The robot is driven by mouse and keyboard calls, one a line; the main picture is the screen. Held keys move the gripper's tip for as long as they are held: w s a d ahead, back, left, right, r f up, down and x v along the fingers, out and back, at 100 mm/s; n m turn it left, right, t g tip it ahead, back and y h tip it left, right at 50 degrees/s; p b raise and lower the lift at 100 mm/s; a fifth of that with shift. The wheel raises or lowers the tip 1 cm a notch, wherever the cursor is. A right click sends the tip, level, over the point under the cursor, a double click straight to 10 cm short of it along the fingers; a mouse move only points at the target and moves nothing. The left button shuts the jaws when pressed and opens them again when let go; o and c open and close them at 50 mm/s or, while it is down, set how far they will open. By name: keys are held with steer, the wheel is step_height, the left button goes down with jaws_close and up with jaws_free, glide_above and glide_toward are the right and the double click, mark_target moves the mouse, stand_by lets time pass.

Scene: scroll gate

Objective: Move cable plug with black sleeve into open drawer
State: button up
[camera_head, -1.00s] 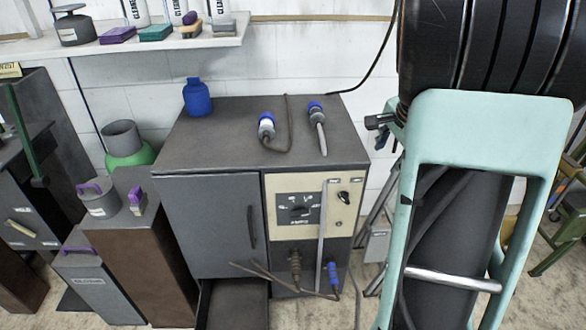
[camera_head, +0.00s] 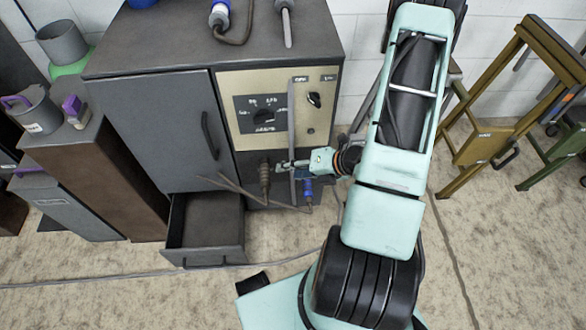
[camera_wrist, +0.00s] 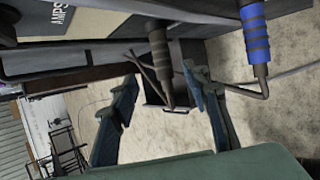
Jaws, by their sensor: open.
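The dark-sleeved cable plug (camera_head: 264,178) sits in the lower front panel of the grey cabinet, its cable running down. The wrist view shows this plug (camera_wrist: 159,48) upper middle, in line with the gap between my fingers. My gripper (camera_head: 284,164) is open, just right of the plug in the head view. Its two fingers (camera_wrist: 160,72) show in the wrist view with nothing clearly held. I cannot tell whether they touch the plug. The open drawer (camera_head: 205,258) is low on the cabinet, left of the plug, and looks empty. It partly shows in the wrist view (camera_wrist: 190,62).
A blue plug (camera_head: 308,190) sits in the panel right of the dark one, close to my gripper (camera_wrist: 256,40). Bent rods or cables (camera_head: 235,187) cross between drawer and panel. Two more plugs (camera_head: 220,14) lie on the cabinet top. Brown boxes stand left.

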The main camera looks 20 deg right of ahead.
mark_target(268, 176)
steer(key=shift+m, duration=0.3)
steer(key=b+x, duration=0.3)
steer(key=x, duration=0.8)
steer(key=shift+f, duration=0.2)
jaws_close()
steer(key=shift+s, duration=0.3)
stand_by(0.6)
steer(key=shift+s+a, duration=0.25)
steer(key=shift+s, duration=0.4)
steer(key=shift+s+a, duration=0.2)
steer(key=shift+s, duration=0.45)
steer(key=shift+s+a, duration=0.25)
steer(key=shift+s, duration=0.4)
steer(key=shift+s, duration=0.1)
